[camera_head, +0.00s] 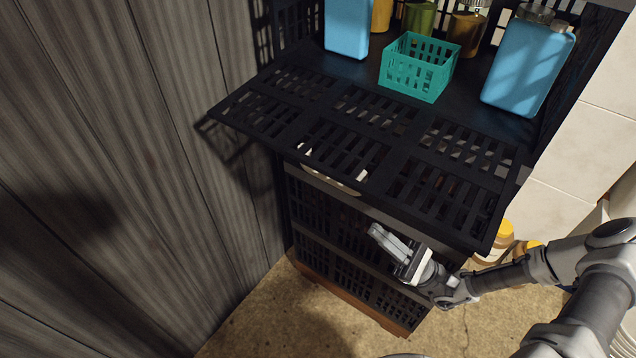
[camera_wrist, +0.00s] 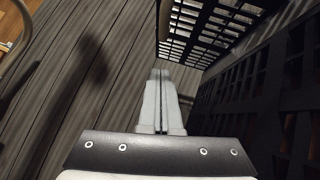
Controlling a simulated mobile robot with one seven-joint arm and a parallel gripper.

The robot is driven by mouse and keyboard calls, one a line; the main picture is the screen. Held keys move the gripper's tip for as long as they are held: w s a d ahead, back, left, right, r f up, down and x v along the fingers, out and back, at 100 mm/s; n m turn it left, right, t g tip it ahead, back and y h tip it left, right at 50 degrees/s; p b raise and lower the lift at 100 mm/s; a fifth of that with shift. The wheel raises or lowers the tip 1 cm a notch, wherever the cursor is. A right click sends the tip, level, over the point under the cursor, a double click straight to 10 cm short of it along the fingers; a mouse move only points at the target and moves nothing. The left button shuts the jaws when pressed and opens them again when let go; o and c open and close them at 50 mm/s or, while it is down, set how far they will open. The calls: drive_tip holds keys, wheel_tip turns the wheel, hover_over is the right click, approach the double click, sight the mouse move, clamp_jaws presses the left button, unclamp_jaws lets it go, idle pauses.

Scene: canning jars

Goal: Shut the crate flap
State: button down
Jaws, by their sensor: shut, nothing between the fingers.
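The crate flap (camera_head: 375,136) is a black slatted panel. In the head view it is open and sticks out roughly level from the front of the black crate, below the crate's opening. My gripper (camera_head: 376,232) is below the flap and in front of the lower black crate (camera_head: 315,210), apart from the flap as far as I can tell. In the wrist view the fingers of my gripper (camera_wrist: 158,75) are together and empty. The flap also shows in the wrist view (camera_wrist: 205,30), at the top, above and beyond the fingertips.
Inside the open crate are a teal basket (camera_head: 418,68), a blue container (camera_head: 347,25) at left, another blue container (camera_head: 526,65) at right, and jars behind. A grey plank wall (camera_head: 110,150) runs close along the left. Yellow-lidded jars (camera_head: 497,240) stand at lower right.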

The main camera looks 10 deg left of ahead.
drive_tip(key=a+r+t+b, duration=0.1)
drive_tip(key=a+r, duration=0.7)
drive_tip(key=r, duration=0.2)
drive_tip(key=shift+a+r+m, duration=0.2)
drive_tip(key=shift+r+m, duration=0.1)
drive_tip(key=shift+r, duration=0.1)
